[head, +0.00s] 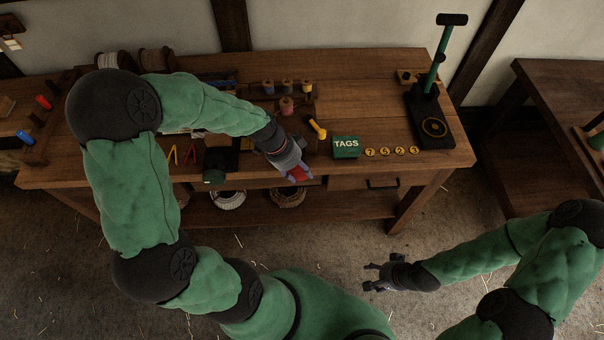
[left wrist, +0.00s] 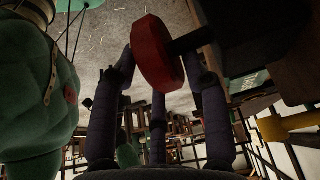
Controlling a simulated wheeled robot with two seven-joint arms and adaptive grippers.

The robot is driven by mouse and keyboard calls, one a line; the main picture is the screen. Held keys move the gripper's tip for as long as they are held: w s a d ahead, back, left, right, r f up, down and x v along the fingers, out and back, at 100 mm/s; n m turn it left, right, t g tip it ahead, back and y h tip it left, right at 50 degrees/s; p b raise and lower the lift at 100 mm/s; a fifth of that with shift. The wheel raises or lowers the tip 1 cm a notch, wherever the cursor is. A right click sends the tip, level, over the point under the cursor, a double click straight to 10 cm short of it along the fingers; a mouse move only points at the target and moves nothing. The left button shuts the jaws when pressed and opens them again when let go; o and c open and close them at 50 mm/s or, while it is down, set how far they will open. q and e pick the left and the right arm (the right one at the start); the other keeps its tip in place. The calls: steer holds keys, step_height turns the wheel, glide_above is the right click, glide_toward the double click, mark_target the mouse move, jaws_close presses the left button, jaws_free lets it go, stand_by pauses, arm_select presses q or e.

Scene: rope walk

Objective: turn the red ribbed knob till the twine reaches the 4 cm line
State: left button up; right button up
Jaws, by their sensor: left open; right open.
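The red ribbed knob (head: 298,173) shows at the front edge of the workbench, mostly covered by my left gripper (head: 291,166). In the left wrist view the red knob (left wrist: 157,52) stands between the fingers of my left gripper (left wrist: 160,75), with a dark shaft running off to its right. The fingers are open around the knob; I cannot tell if any finger touches it. My right gripper (head: 374,277) is open and empty above the floor, away from the bench. The twine and the 4 cm line cannot be made out in either view.
A green TAGS box (head: 346,147) and several yellow numbered discs (head: 385,152) lie right of the knob. A yellow-handled tool (head: 317,127) and spools (head: 287,106) lie behind it. A green-handled press (head: 433,100) stands at the bench's right end. Baskets (head: 228,199) sit below.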

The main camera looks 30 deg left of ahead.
arm_select(q)
steer(key=shift+x, duration=1.05)
steer(key=c, duration=0.9)
